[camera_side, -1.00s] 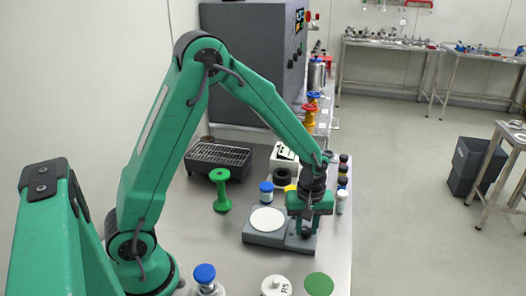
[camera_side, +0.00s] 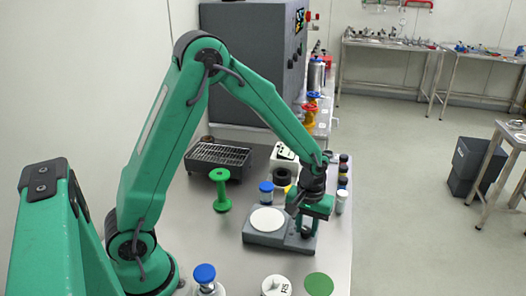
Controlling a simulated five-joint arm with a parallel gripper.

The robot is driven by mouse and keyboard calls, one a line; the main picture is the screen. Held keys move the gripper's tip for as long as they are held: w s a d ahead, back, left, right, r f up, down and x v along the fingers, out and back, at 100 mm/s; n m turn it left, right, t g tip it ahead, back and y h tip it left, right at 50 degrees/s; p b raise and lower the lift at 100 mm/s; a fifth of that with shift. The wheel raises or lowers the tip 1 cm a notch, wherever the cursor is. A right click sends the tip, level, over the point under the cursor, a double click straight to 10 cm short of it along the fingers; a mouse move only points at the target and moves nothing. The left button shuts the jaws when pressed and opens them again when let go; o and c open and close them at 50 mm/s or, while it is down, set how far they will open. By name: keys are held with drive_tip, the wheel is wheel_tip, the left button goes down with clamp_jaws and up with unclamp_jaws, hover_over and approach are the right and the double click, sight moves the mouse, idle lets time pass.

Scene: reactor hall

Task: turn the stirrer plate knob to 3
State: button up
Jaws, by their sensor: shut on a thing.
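The stirrer plate (camera_side: 258,238) is a grey box with a round white top (camera_side: 267,219), lying on the metal table. My green and black gripper (camera_side: 307,230) points down over the right part of the stirrer plate, beside the white disc. It is shut on the knob there. The knob is mostly hidden by the jaws, and its marks and setting cannot be read from this view.
A blue-capped vial (camera_side: 266,189) stands just behind the plate, and a white-topped vial (camera_side: 341,201) to its right. A green spool (camera_side: 220,190), a black rack (camera_side: 218,157), a blue-capped bottle (camera_side: 205,276), a white lidded jar (camera_side: 275,286) and a green disc (camera_side: 319,285) surround it.

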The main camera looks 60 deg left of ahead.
drive_tip(key=m, duration=0.4)
drive_tip(key=shift+m, duration=0.4)
drive_tip(key=m, duration=0.4)
drive_tip(key=shift+r+m, duration=0.1)
drive_tip(key=shift+m, duration=0.2)
drive_tip(key=m, duration=0.4)
drive_tip(key=shift+m, duration=2.2)
drive_tip(key=o, duration=1)
